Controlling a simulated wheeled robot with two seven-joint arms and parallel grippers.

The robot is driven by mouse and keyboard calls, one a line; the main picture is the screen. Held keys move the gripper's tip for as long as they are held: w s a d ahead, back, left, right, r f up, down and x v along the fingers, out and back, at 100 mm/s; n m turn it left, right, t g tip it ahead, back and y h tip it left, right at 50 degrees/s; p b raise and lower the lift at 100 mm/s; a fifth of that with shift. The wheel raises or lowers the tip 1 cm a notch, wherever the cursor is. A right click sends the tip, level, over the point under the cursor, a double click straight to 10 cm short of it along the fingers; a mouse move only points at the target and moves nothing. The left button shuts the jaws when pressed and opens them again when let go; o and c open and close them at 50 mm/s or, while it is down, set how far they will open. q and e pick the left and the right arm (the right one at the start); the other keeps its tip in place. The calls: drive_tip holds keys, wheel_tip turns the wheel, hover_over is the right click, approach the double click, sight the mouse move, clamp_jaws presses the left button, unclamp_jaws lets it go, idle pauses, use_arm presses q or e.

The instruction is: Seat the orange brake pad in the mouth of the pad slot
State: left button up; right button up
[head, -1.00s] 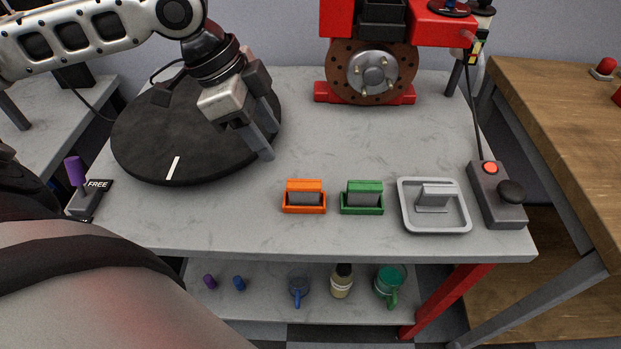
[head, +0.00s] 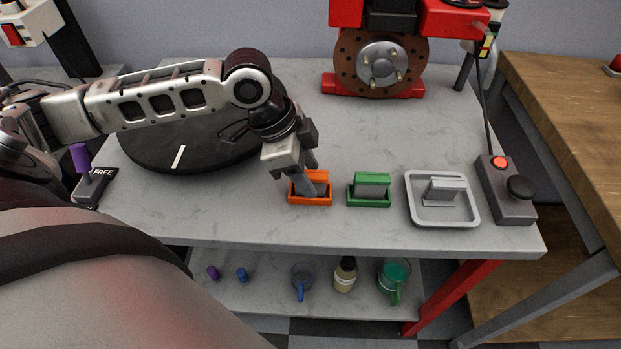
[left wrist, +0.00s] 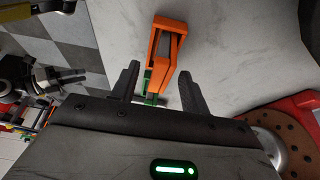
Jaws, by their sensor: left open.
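The orange brake pad (head: 316,178) stands upright in a small orange holder (head: 312,202) on the grey table, its grey lower part partly hidden by my fingers. My left gripper (head: 307,190) is open and reaches down at this pad, its fingers in front of the pad's left half. In the left wrist view the orange pad and holder (left wrist: 166,38) lie ahead, roughly between the two open fingers (left wrist: 160,88); I cannot tell whether they touch. The red caliper (head: 447,17) and drilled disc (head: 380,66) stand at the back; I cannot clearly make out the slot mouth. My right gripper is out of view.
A green pad in a green holder (head: 369,190) stands close to the right. Beyond it are a grey tray (head: 419,215) with a grey block and a control box (head: 508,203). A black round turntable (head: 150,157) lies left under my arm. The table's middle is clear.

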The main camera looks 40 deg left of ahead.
use_arm(q)
clamp_jaws()
drive_tip(key=shift+r, duration=0.1)
